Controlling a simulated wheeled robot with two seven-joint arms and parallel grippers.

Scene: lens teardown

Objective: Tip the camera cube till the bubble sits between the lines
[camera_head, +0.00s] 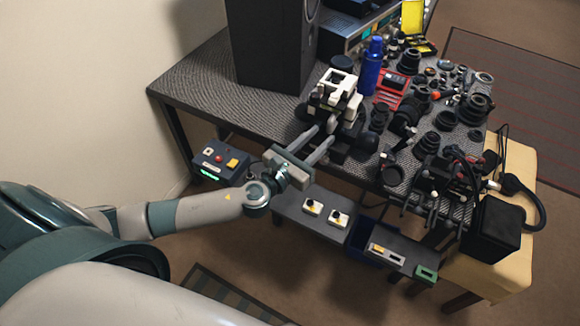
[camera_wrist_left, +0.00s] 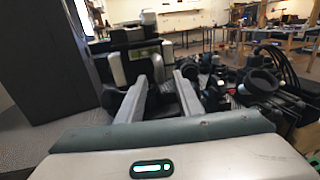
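The camera cube (camera_head: 337,92), a white and black block, stands near the front edge of the table, left of the loose parts. It also shows in the left wrist view (camera_wrist_left: 136,42), straight ahead of the fingers. A greenish-yellow strip, likely the bubble vial (camera_wrist_left: 143,53), shows on its near face; bubble and lines are too small to make out. My left gripper (camera_head: 320,132) reaches toward the cube from the front. Its two fingers, also in the wrist view (camera_wrist_left: 165,75), are apart, with their tips at the dark lower part; contact is unclear. My right gripper is not in view.
A tall black speaker (camera_head: 270,45) stands left of the cube. A blue bottle (camera_head: 371,65), a red case (camera_head: 393,88) and several lens parts crowd the right. A control box (camera_head: 220,160) and a lower shelf (camera_head: 290,207) sit below the table's front edge.

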